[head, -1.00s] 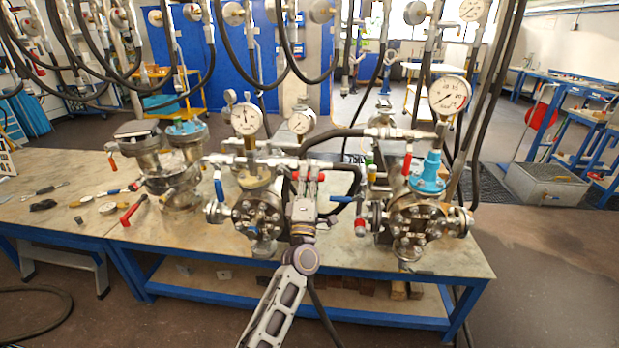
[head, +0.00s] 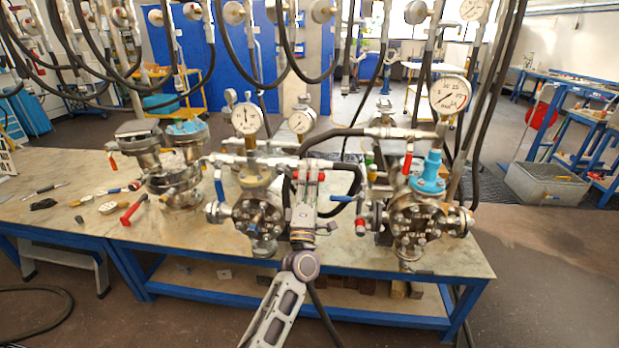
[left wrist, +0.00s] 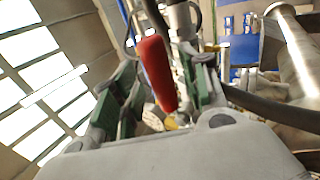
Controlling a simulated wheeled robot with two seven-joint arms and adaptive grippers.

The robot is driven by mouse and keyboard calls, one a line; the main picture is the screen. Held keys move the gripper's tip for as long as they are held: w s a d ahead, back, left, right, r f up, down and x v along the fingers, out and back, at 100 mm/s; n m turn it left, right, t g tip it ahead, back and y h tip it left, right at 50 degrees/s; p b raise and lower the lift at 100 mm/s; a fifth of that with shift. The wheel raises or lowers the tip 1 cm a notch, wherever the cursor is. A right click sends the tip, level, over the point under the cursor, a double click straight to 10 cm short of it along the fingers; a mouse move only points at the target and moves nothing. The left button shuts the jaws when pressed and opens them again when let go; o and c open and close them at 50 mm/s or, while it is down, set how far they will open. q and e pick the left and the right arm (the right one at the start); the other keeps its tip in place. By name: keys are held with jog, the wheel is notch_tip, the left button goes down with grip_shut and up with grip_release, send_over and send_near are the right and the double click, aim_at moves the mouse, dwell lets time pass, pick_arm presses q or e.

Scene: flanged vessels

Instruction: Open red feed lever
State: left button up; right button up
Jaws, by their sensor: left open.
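My left gripper (head: 306,183) reaches up at the front of the middle vessel (head: 258,215), near its upper piping. Small red parts (head: 321,177) show beside its fingers in the head view. In the left wrist view the red lever (left wrist: 157,72) stands between the two green-padded fingers of the left gripper (left wrist: 165,88). The fingers are open, one on each side of the lever, and a gap shows on the right side. The lever's base is mostly hidden behind the gripper body. My right gripper is not in view.
A right vessel (head: 415,215) with a blue cap and a pressure gauge (head: 449,95) stands close by. Black hoses hang around the vessels. Loose tools lie on the bench's left part (head: 60,215).

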pick_arm(q)
jog(key=v, duration=1)
jog(key=shift+s, duration=0.15)
dwell(1.4)
